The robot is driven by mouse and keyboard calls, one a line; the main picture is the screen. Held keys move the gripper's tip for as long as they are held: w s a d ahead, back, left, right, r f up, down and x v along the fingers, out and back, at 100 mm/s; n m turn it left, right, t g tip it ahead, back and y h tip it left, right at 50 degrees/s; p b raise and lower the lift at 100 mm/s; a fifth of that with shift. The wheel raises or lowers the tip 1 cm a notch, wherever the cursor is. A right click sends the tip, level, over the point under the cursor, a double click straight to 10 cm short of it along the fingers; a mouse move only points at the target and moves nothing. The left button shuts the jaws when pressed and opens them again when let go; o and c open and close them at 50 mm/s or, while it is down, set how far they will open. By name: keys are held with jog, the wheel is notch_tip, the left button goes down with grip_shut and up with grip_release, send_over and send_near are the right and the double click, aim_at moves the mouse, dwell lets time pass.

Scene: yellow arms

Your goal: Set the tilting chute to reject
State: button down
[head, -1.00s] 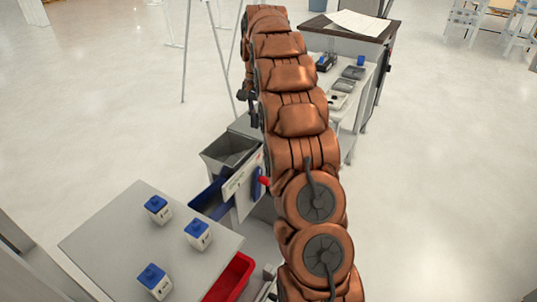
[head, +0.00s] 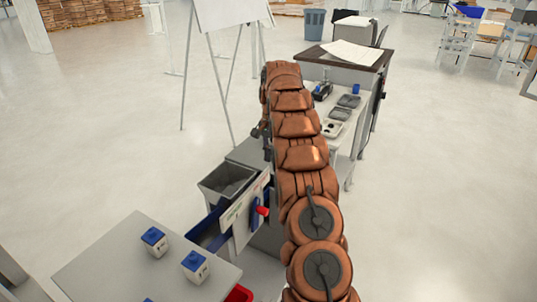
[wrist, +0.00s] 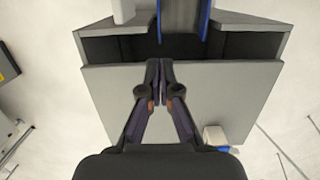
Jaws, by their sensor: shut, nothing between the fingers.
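The tilting chute has blue side rails (head: 207,238) and a pale labelled panel (head: 242,205). On the panel is a blue lever piece (head: 255,216) with a red handle (head: 262,210). In the wrist view, a grey channel with blue edges (wrist: 205,22), which looks like the chute, shows at the top. My gripper (wrist: 160,65) is shut and empty, with its fingertips together over a flat grey surface (wrist: 220,95). In the head view my arm hides most of the gripper. I cannot tell from the wrist view whether the fingers touch the surface.
A grey bin (head: 228,182) stands behind the panel. White jars with blue lids (head: 154,241) stand on a light table (head: 110,262) at lower left, near a red bin (head: 239,294). A bench with trays (head: 337,113) is beyond my arm. Open floor lies right.

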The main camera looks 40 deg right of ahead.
aim_at(271, 174)
jog(key=f+p, duration=0.1)
jog(key=f, duration=0.3)
jog(key=a+f+p, duration=0.1)
jog(key=f, duration=0.3)
jog(key=f+p, duration=0.2)
jog(key=f, duration=0.2)
jog(key=shift+s+a, duration=0.35)
jog(key=shift+f, duration=0.15)
jog(key=shift+w+d+f+y+b, duration=0.15)
jog(key=shift+w+f+y+b, duration=0.1)
jog(key=shift+f+y+b, duration=0.25)
jog(key=shift+d+f, duration=0.15)
jog(key=shift+f, duration=0.55)
jog(key=shift+d+f+g+y+b, duration=0.2)
jog(key=shift+f+g+y+b, duration=0.1)
jog(key=shift+f+b, duration=0.75)
jog(key=shift+r, duration=0.1)
jog(key=shift+v, duration=3.65)
